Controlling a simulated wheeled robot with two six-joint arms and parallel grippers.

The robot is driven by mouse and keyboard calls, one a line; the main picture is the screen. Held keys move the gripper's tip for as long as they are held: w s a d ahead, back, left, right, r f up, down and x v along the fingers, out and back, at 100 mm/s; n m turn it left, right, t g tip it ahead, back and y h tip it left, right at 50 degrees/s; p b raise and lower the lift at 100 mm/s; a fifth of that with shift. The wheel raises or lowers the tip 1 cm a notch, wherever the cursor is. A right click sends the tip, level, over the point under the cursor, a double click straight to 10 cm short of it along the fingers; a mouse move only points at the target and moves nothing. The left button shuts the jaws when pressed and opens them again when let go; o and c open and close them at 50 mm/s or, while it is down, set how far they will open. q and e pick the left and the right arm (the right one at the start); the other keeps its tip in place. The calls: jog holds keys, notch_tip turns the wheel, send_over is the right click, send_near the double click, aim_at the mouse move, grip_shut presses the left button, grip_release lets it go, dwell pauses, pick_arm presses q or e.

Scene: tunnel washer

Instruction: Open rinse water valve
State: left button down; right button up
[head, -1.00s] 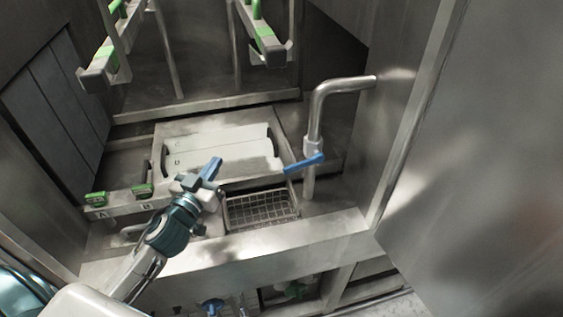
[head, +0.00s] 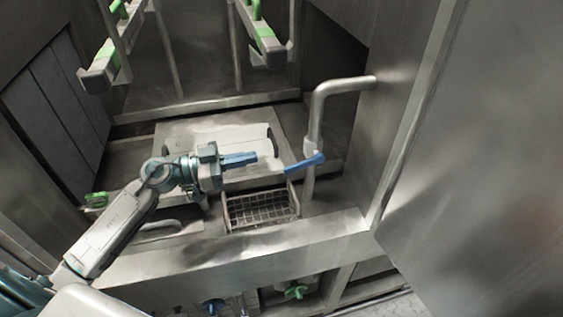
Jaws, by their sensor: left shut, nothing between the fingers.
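A bent metal pipe (head: 317,112) rises at the right of the washer and turns into the right wall. A blue lever handle (head: 306,163) sits on a valve body on this pipe and points left, slightly downward. No label on it is readable, so I cannot tell from markings that it is the rinse water valve. My left gripper (head: 252,158) has blue fingers, shut and empty, pointing right toward the lever's free end. A small gap shows between fingertips and lever. My right gripper is not in view.
A wire basket (head: 262,208) lies below the gripper. A metal panel (head: 235,138) lies behind it. Green-marked bars (head: 101,69) hang above. A blue valve knob (head: 213,306) and a green one (head: 296,291) are low at the front. The right wall is close to the pipe.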

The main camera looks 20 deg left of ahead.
aim_at(303, 165)
pick_arm(q)
jog(key=w+d+f+b, duration=0.3)
jog(key=w+d+b, duration=0.2)
jog(key=d+b, duration=0.1)
jog(key=shift+d+f+b, duration=0.3)
jog(key=shift+d+b, duration=0.1)
jog(key=shift+d, duration=0.2)
jog(key=shift+f, duration=0.1)
dwell(0.4)
jog(key=shift+f+h+b, duration=0.25)
jog(key=shift+h+b, duration=0.05)
jog(key=shift+b, duration=0.1)
